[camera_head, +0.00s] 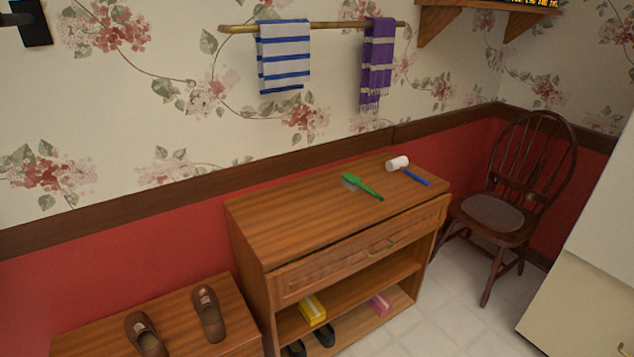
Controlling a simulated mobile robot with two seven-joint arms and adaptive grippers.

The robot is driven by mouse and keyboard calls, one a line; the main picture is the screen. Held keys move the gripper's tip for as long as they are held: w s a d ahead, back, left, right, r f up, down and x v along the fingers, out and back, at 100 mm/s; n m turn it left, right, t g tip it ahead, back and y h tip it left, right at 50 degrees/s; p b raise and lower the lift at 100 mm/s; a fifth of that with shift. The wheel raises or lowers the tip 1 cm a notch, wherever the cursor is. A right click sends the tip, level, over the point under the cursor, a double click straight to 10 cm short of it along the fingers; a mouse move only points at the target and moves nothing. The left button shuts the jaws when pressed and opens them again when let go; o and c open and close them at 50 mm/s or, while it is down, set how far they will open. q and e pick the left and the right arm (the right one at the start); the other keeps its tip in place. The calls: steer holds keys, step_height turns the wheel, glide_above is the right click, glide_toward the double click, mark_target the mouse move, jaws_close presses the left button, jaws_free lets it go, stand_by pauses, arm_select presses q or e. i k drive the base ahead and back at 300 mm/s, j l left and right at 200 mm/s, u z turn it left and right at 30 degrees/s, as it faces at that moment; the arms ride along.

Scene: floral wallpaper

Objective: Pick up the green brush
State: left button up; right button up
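The green brush (366,189) lies on the top of a wooden cabinet (290,224), toward its back right. Its head is at the left and its handle points right and toward the front. A white-headed tool with a blue handle (414,177) lies close to its right, apart from it. Neither of my grippers is in view.
The cabinet has a drawer and open shelves with a yellow box (312,309), a pink box (380,304) and dark shoes. A low bench with brown shoes (208,313) stands at the left, a chair (502,213) at the right. Towels hang above.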

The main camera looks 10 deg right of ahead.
mark_target(350, 180)
steer(key=i+l+u, duration=0.25)
steer(key=l, duration=0.2)
steer(key=l+u, duration=0.25)
steer(key=l, duration=0.15)
steer(key=i+l+u, duration=0.1)
steer(key=l, duration=0.85)
steer(key=i+l+u, duration=0.15)
steer(key=l, duration=0.8)
steer(key=k, duration=0.05)
